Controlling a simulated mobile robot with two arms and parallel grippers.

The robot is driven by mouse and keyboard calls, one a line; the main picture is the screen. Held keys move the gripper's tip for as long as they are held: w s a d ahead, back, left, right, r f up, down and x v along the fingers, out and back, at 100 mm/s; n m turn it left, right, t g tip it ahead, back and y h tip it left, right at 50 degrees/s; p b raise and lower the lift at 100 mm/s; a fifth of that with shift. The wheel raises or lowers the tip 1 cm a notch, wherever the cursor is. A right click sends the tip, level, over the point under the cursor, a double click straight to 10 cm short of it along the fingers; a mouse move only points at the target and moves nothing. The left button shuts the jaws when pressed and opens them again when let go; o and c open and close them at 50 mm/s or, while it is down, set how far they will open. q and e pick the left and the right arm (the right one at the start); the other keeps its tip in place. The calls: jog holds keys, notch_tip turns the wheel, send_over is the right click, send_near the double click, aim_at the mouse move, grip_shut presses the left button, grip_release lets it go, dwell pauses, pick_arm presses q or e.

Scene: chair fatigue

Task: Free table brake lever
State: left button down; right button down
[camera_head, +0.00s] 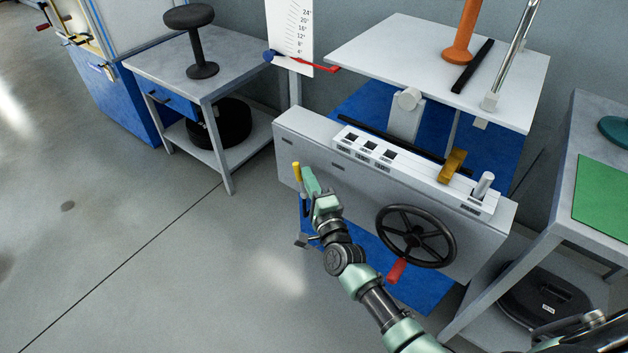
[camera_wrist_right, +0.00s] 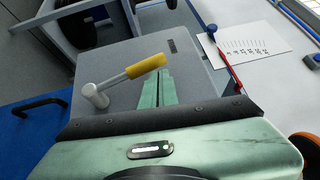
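The brake lever (camera_head: 297,172) has a yellow grip and stands at the left end of the grey front panel (camera_head: 300,135). In the right wrist view the lever (camera_wrist_right: 146,67) shows its yellow grip and a light grey arm running to a round pivot at the left. My right gripper (camera_head: 310,184) is just right of the lever. In the right wrist view its two green fingers (camera_wrist_right: 158,82) lie close together, with their tips by the end of the yellow grip. They look shut with nothing between them; I cannot tell whether they touch the lever. My left gripper is not in view.
A black handwheel (camera_head: 416,236) with a red knob (camera_head: 397,270) sits on the panel right of my arm. A white table (camera_head: 385,50) carries an orange post (camera_head: 462,35). Side benches stand left (camera_head: 215,62) and right (camera_head: 570,140). The floor at left is clear.

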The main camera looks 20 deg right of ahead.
aim_at(298, 169)
jog(key=shift+w+a+r+b, duration=0.1)
jog(key=shift+w+a+b, duration=0.25)
jog(key=shift+w+a, duration=0.75)
jog(key=shift+w+d, duration=0.1)
jog(key=shift+w, duration=0.05)
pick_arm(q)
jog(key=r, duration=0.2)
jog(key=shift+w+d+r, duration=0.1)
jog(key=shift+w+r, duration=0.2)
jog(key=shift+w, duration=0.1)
pick_arm(e)
jog(key=shift+r, duration=0.1)
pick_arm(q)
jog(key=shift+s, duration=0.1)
pick_arm(e)
jog(key=shift+r, duration=0.15)
